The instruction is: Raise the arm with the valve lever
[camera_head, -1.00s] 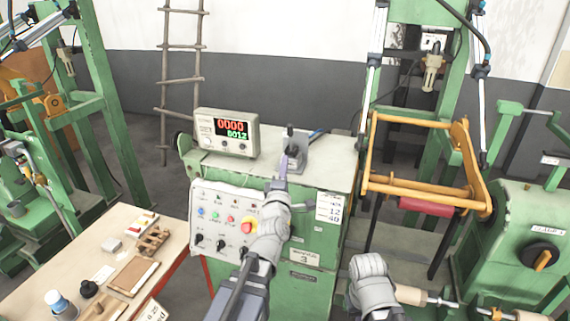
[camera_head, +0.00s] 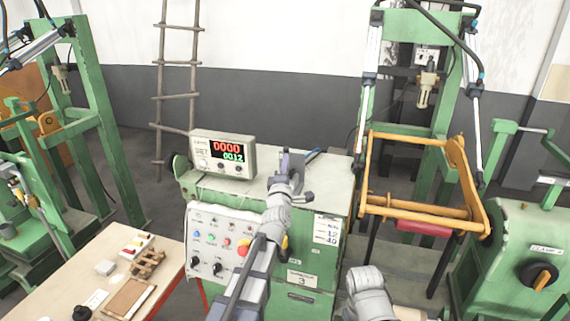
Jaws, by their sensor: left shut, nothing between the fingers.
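The valve (camera_head: 298,159) stands on top of the green control cabinet, its grey body partly hidden behind my left gripper. Its dark lever cannot be made out clearly. My left gripper (camera_head: 285,160) is shut and empty, its fingers up against or just in front of the valve; I cannot tell whether they touch it. The orange arm frame (camera_head: 415,212) is at the right, between green uprights, with its crossbar low and a red roller partly visible beneath. My right arm shows at the bottom centre, but its gripper is out of view.
A counter box (camera_head: 223,152) reading 0000 and 0012 sits on the cabinet top, left of the valve. A button panel (camera_head: 213,240) is on the cabinet front. A work table (camera_head: 95,262) with small items is at the lower left. A ladder (camera_head: 177,95) leans at the back wall.

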